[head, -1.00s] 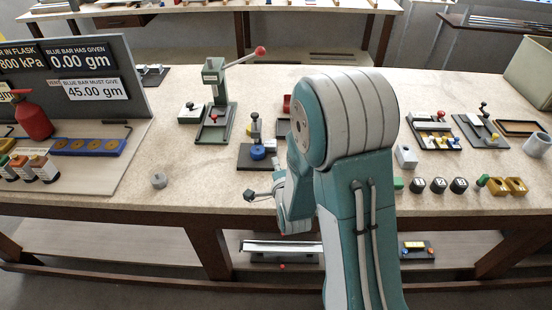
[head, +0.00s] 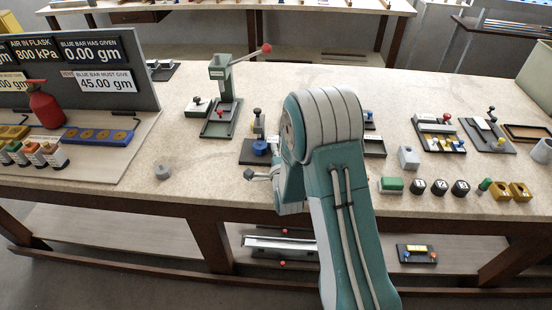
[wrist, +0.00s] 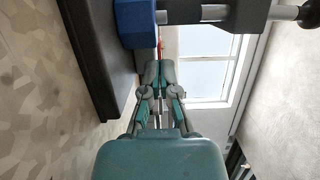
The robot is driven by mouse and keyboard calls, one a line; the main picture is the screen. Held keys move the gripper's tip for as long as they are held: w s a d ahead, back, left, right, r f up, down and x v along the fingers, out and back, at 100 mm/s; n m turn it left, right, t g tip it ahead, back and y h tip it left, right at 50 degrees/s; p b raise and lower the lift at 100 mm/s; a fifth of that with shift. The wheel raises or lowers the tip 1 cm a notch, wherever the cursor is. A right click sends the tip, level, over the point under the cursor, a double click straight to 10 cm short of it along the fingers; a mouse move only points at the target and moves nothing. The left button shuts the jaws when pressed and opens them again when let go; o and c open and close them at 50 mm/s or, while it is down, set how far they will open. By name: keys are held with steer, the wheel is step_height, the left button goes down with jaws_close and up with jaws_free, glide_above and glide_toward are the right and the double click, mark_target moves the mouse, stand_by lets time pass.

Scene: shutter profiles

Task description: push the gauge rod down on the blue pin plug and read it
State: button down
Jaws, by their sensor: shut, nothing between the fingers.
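The blue pin plug (head: 260,147) sits on a dark base plate in the head view, partly beside my arm. In the wrist view the blue plug (wrist: 136,22) is at the top, on the black base (wrist: 92,60). That view lies on its side. The gauge rod (wrist: 214,13) stands in line over the plug, passes through a grey block and ends in a black knob (wrist: 309,14). The knob shows in the head view (head: 257,111). My gripper (head: 249,175) is shut and empty on the near side of the plug. Its fingertips (wrist: 158,72) appear apart from plug and rod.
A green press with a red-knobbed lever (head: 222,90) stands to the left. A small grey cylinder (head: 163,171) is on the bare bench (head: 200,165) near the front edge. The sign panel (head: 100,92) reads 0.00 gm given, 45.00 gm must give. Blocks and fixtures stand at right.

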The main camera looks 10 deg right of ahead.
mark_target(259, 148)
steer(key=shift+w+a, duration=0.15)
steer(key=shift+w, duration=0.15)
steer(key=shift+a, duration=0.1)
steer(key=shift+a, duration=0.15)
steer(key=shift+w+a, duration=0.3)
steer(key=shift+a, duration=0.65)
steer(key=shift+w+a, duration=0.25)
steer(key=shift+a, duration=0.65)
